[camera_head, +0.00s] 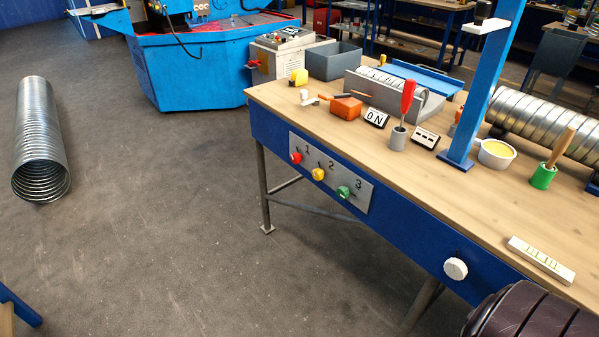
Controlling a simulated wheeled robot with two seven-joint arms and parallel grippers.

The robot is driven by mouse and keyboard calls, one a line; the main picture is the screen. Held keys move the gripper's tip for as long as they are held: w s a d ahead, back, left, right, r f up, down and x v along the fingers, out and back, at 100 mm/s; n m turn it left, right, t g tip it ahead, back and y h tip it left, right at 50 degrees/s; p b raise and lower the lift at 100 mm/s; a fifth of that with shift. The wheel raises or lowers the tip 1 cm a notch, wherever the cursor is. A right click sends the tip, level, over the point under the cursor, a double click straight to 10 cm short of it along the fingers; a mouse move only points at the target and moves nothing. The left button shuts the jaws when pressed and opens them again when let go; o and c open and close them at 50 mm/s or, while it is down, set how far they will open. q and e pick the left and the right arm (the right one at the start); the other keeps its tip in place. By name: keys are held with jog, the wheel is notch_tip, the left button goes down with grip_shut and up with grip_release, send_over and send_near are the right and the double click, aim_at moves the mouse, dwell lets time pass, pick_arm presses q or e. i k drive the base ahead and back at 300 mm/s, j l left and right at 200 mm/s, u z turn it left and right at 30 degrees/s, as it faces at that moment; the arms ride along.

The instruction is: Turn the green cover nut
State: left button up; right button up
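The green cover nut (343,191) is on a grey panel (328,199) on the blue front of the workbench, under the number 3. It is small here, so its turn angle is hard to read. On the same panel, a yellow nut (318,174) is under the 2 and a red nut (295,157) is under the 1. Neither of my grippers shows in the head view.
A white round knob (455,268) sticks out from the bench front, right of the panel. The wooden top (455,200) holds a red-handled tool (407,98), a blue post (487,90) and a spiral duct (530,114). Another duct (40,140) lies on the open floor at left.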

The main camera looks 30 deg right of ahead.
aim_at(343, 192)
jog(key=i+j+z, duration=0.1)
jog(key=i+z, duration=0.3)
jog(key=i+j+z, duration=0.35)
jog(key=i, duration=0.25)
